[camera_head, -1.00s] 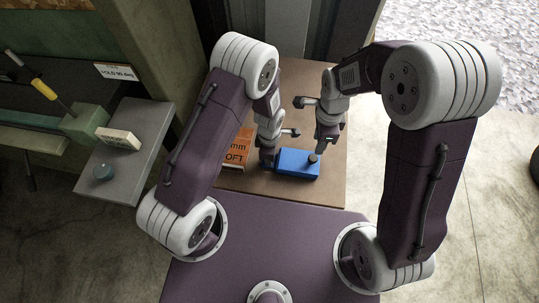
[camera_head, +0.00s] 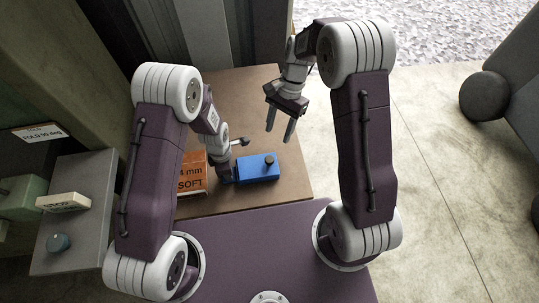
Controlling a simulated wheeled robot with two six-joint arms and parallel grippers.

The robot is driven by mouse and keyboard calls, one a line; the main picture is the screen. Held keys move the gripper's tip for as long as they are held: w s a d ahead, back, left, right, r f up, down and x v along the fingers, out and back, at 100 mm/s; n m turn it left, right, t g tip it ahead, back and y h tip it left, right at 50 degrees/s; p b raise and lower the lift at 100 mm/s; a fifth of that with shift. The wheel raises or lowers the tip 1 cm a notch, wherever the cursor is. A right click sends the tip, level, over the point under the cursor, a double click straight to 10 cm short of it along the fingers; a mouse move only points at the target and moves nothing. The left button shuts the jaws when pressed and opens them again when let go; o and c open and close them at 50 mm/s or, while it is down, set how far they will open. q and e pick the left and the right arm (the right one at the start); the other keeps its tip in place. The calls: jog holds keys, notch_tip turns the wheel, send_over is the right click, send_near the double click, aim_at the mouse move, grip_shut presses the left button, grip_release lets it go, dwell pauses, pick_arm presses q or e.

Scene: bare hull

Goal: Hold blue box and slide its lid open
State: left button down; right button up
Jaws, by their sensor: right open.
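The blue box (camera_head: 257,171) lies on the brown tabletop, with a dark round knob (camera_head: 269,160) on its top near the right end. I cannot tell whether its lid has slid at all. My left gripper (camera_head: 227,173) is at the left end of the box and seems to touch it; its fingertips are too small and covered to show whether they grip. My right gripper (camera_head: 280,126) is open and empty, its two fingers apart and pointing down, above and beyond the box and clear of the knob.
An orange block with printed letters (camera_head: 192,179) lies left of the box, close by my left gripper. The brown tabletop (camera_head: 290,185) is clear right of the box.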

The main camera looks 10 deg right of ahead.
aim_at(270, 159)
jog(key=shift+n, duration=0.4)
jog(key=x, duration=1.1)
jog(key=shift+s+a+f, duration=0.1)
jog(key=shift+a+f, duration=0.15)
grip_shut()
dwell(0.7)
